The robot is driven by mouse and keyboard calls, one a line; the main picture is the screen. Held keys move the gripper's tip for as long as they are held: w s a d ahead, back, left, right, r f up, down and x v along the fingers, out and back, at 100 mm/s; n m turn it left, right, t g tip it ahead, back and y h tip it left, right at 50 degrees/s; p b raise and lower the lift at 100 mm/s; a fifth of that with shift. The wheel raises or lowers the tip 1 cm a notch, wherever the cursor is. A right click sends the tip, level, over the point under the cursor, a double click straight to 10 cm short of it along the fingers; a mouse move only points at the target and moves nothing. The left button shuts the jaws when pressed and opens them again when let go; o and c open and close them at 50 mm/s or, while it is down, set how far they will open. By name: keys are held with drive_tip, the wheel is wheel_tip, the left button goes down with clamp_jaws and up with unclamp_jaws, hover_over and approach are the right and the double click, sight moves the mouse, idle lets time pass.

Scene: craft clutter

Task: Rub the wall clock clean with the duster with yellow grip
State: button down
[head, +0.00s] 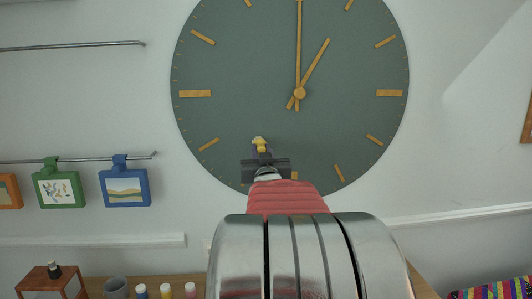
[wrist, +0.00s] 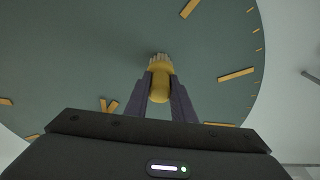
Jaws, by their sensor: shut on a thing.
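The wall clock (head: 240,60) is a large dark green disc with gold hour marks and gold hands, mounted on the white wall. Its face (wrist: 70,50) fills much of the wrist view. My gripper (head: 261,152) is in front of the lower left part of the clock face. In the wrist view its two dark fingers (wrist: 160,95) are shut on the yellow grip of the duster (wrist: 160,86). The duster's pale bristles point at the clock face; I cannot tell whether they touch it. In the head view the duster (head: 259,142) shows as a small yellow piece.
Metal rails (head: 80,160) on the left wall hold a green frame (head: 59,204) and a blue frame (head: 125,204). Below, a wooden surface (head: 185,280) bears a wooden box, a grey cup (head: 117,288) and several small bottles. A striped colourful cloth (head: 495,290) is at lower right.

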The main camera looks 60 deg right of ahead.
idle(0.3)
drive_tip(key=shift+w+a, duration=0.8)
drive_tip(key=shift+w, duration=0.35)
drive_tip(key=shift+a, duration=0.15)
drive_tip(key=r+v, duration=0.1)
drive_tip(key=v, duration=0.6)
drive_tip(key=shift+s+a, duration=0.25)
drive_tip(key=shift+s, duration=0.15)
